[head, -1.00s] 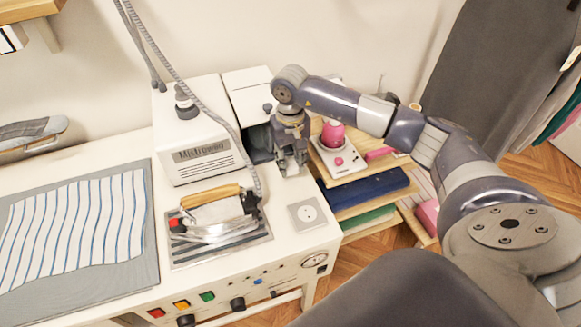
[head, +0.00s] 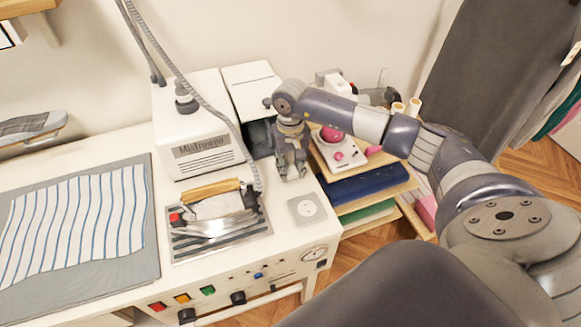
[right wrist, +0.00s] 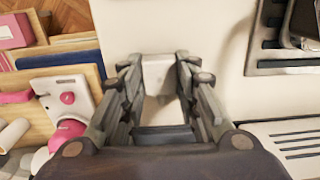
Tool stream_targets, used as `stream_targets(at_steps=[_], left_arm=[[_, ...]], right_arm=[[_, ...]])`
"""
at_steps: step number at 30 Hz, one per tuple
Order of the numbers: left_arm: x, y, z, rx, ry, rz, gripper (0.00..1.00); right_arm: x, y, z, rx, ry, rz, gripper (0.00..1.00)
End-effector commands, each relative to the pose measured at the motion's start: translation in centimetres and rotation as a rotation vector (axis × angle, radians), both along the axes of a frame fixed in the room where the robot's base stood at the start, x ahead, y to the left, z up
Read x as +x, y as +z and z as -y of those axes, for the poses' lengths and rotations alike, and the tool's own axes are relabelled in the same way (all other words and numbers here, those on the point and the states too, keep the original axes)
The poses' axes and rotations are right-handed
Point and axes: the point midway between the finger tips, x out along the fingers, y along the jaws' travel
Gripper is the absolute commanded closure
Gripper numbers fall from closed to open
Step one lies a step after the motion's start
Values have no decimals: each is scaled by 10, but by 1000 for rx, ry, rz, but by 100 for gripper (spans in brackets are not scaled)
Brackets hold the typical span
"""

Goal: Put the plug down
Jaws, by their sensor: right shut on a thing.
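My right gripper (head: 293,174) points down at the right end of the white ironing table, just behind the square socket plate (head: 306,209). In the right wrist view its fingers (right wrist: 158,62) stand a little apart and are shut on a small pale plug (right wrist: 157,73). The plug hardly shows in the head view, where the fingers cover it. I cannot tell whether the plug touches the tabletop. My left gripper is out of view.
A steam iron (head: 215,207) rests on its metal stand left of the socket plate. The white steam generator (head: 200,140) stands behind it. Wooden shelves (head: 365,197) with folded fabric adjoin the table's right edge. The tabletop around the socket plate is clear.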

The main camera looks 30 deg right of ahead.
Motion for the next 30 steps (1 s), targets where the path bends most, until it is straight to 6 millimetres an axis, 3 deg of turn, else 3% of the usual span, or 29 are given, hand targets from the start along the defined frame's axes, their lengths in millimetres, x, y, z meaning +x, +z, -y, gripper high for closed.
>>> stream_targets(at_steps=[3, 4, 6, 7, 20, 24, 26, 30], left_arm=[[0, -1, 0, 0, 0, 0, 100], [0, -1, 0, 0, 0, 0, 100], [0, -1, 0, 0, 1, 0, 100], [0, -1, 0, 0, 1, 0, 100], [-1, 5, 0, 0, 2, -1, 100], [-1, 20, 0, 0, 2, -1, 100], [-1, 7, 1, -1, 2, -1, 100], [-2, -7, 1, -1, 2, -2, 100]], right_arm=[[0, -1, 0, 0, 0, 0, 100], [0, -1, 0, 0, 0, 0, 69], [0, -1, 0, 0, 0, 0, 53], [0, -1, 0, 0, 0, 0, 51], [0, 4, 0, 1, 0, -1, 51], [-1, 16, -1, 2, 1, -3, 51], [2, 22, 0, 0, 1, 6, 51], [2, 56, 0, -1, 1, 8, 51]])
